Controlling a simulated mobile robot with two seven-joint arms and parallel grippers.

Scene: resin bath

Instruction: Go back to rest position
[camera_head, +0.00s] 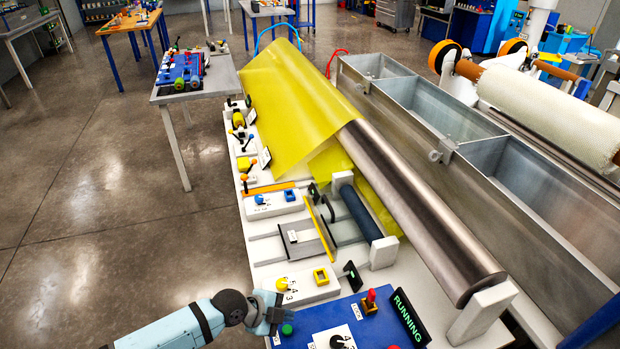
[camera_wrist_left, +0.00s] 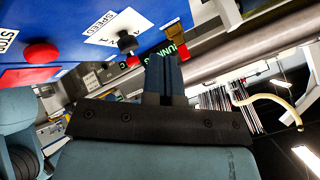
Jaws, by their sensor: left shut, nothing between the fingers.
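My left gripper (camera_head: 277,314) is at the bottom of the head view, beside the left end of the blue control panel (camera_head: 318,320). In the left wrist view its two dark fingers (camera_wrist_left: 163,75) are pressed together with nothing between them. A green button (camera_head: 287,329) is just below the fingers in the head view. I cannot tell whether they touch it. The panel's display (camera_head: 408,318) reads RUNNING. My right gripper is not in view.
A red-topped lever (camera_head: 371,297) and a black knob (camera_head: 337,341) stand on the panel. A white bench with slides and knobs runs beside the yellow sheet (camera_head: 290,90) and steel roller (camera_head: 420,210). Metal tanks (camera_head: 430,105) lie right. Open floor (camera_head: 110,210) lies left.

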